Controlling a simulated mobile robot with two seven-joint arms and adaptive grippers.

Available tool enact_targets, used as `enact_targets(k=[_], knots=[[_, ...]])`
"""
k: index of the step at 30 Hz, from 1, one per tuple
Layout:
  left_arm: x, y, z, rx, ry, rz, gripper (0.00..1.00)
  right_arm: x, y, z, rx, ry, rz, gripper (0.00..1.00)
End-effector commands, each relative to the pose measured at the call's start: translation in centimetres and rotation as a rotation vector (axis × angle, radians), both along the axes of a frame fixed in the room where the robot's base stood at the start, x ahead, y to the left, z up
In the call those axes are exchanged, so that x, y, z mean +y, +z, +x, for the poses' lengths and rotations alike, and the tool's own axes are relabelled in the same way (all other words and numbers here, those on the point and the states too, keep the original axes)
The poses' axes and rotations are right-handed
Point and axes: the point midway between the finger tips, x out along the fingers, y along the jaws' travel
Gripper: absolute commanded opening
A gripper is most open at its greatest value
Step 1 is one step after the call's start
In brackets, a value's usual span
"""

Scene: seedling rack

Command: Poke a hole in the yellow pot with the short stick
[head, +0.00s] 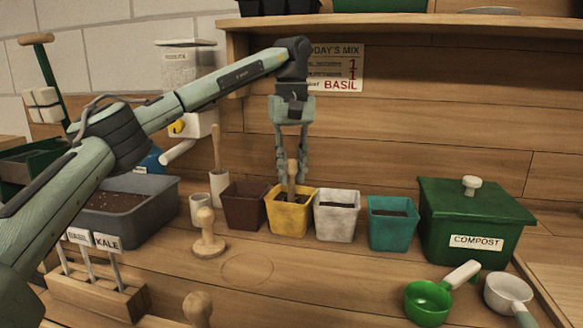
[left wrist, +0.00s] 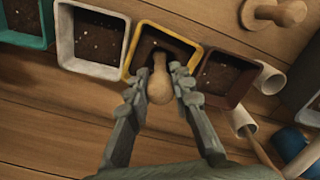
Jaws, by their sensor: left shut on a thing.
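The yellow pot (head: 289,220) stands in the row of pots on the bench, between a brown and a white pot. My left gripper (head: 291,172) points down over it, shut on a short wooden stick (head: 291,184). The stick is upright, its lower end inside the pot's rim; the tip's depth in the soil is hidden. In the left wrist view, the stick's rounded top (left wrist: 160,86) sits between the fingers, over dark soil in the yellow pot (left wrist: 132,52). My right gripper is not in view.
The brown pot (head: 245,210), white pot (head: 336,222) and teal pot (head: 391,229) stand close by. A longer stick (head: 217,148) stands in a white cup (head: 219,187). A wooden tamper (head: 207,238) is in front. A green compost bin (head: 470,215) is at right.

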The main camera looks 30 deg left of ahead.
Motion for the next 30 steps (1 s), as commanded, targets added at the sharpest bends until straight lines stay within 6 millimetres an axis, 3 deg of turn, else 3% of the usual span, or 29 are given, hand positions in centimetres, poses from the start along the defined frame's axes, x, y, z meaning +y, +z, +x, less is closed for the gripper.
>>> enact_targets(k=[14,30], knots=[[0.0,0.0,0.0,0.001,0.000,0.000,0.00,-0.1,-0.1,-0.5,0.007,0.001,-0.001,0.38],[0.0,3.7,0.1,-0.001,0.000,0.000,0.00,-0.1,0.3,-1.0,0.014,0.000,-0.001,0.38]])
